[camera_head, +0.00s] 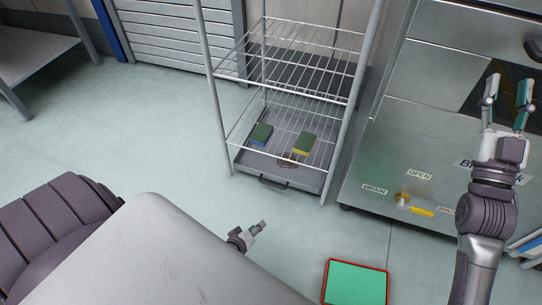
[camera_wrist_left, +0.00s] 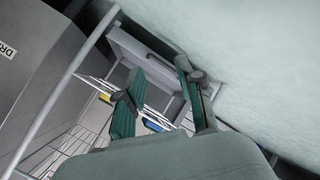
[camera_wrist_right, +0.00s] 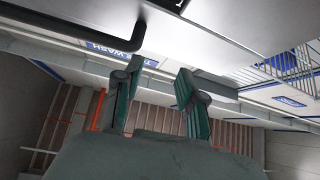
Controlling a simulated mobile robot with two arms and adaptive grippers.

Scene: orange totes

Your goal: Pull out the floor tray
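The floor tray (camera_head: 312,180) is a grey shallow tray at the bottom of a wire rack, with a dark handle (camera_head: 272,183) on its front. Its grey front also shows in the left wrist view (camera_wrist_left: 130,45). My left gripper (camera_head: 262,226) is low in front of the rack, nearer the camera than the handle and apart from it. In the left wrist view its green-padded fingers are spread and empty (camera_wrist_left: 157,88). My right gripper (camera_head: 507,92) is raised at the far right before the steel machine, open and empty; its fingers also show apart in the right wrist view (camera_wrist_right: 152,95).
Two sponges, one green and blue (camera_head: 262,133), one green and yellow (camera_head: 303,143), show within the rack's (camera_head: 219,125) base. A steel machine (camera_head: 375,175) with a yellow-handled valve (camera_head: 421,211) stands right. A red-edged green panel (camera_head: 355,284) is at the front.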

